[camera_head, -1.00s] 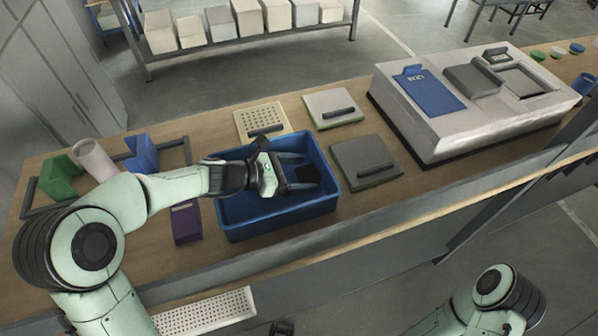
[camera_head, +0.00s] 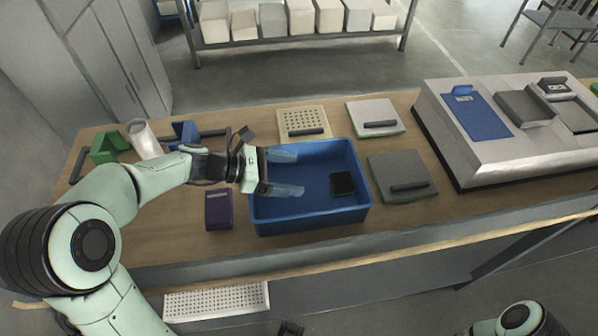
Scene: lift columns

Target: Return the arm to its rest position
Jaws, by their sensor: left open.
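My left arm (camera_head: 150,178) comes in from the left and reaches over the workbench (camera_head: 160,240). My left gripper (camera_head: 287,172) is open and empty, its fingers pointing right over the left part of a blue bin (camera_head: 312,222). A small dark block (camera_head: 342,184) lies in the right part of the bin, apart from the fingers. Part of my right arm (camera_head: 520,318) shows at the bottom right; its gripper cannot be made out.
A purple box (camera_head: 219,209) stands left of the bin. Green (camera_head: 110,147) and blue (camera_head: 184,134) holders and a white cylinder (camera_head: 143,138) are at the left. Lidded plates (camera_head: 402,176) and a large grey machine (camera_head: 470,150) are at the right.

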